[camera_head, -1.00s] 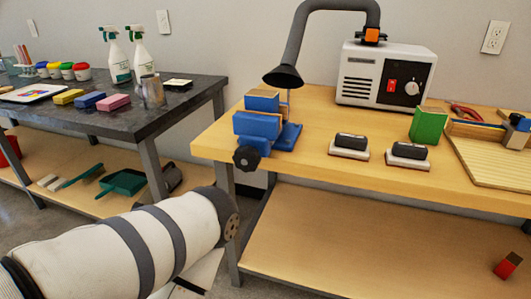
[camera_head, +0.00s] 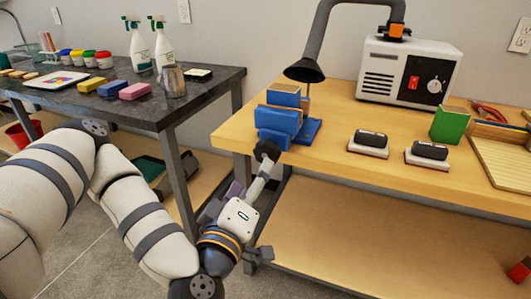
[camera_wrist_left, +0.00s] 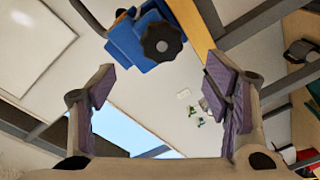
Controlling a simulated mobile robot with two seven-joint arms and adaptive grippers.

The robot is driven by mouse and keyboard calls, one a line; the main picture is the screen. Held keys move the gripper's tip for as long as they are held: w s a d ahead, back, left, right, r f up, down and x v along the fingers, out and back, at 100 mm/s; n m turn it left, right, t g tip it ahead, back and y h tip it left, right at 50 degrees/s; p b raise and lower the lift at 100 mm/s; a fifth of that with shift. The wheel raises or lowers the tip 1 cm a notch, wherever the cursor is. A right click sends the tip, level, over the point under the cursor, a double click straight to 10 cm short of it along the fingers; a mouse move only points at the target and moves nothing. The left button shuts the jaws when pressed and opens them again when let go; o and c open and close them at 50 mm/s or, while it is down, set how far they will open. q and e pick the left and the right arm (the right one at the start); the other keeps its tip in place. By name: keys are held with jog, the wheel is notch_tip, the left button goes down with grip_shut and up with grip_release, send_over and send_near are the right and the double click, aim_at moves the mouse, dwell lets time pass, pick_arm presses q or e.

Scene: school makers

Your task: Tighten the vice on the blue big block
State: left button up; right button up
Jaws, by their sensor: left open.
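The blue vice (camera_head: 272,139) stands at the left front corner of the wooden bench, with its black knob (camera_head: 266,150) facing forward over the edge. A blue block with a tan top (camera_head: 284,96) stands upright at the vice; whether the jaws touch it I cannot tell. My left gripper (camera_head: 250,205) is just below and in front of the knob. In the left wrist view its two purple-padded fingers (camera_wrist_left: 160,82) are spread wide and empty. The knob (camera_wrist_left: 161,41) appears beyond the fingertips, apart from them. My right gripper is not in view.
The bench's front edge (camera_head: 350,181) and lower shelf (camera_head: 385,240) are close to my left arm. A black lamp hood (camera_head: 304,70) hangs over the vice. Two erasers (camera_head: 369,143) lie to its right. A dark table (camera_head: 120,108) with bottles and sponges stands at left.

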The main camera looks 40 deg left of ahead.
aim_at(264, 154)
pick_arm(q)
jog(key=x, duration=1)
jog(key=shift+w+a, duration=0.2)
jog(key=shift+a, duration=0.05)
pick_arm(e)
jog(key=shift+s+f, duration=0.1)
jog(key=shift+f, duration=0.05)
pick_arm(q)
jog(key=c, duration=1.2)
jog(key=shift+o, duration=0.2)
jog(key=shift+d+r+m+p, duration=0.15)
jog(key=shift+r+m+p, duration=0.35)
jog(key=shift+m+p, duration=0.4)
jog(key=shift+f, duration=0.2)
jog(key=shift+f+m, duration=0.3)
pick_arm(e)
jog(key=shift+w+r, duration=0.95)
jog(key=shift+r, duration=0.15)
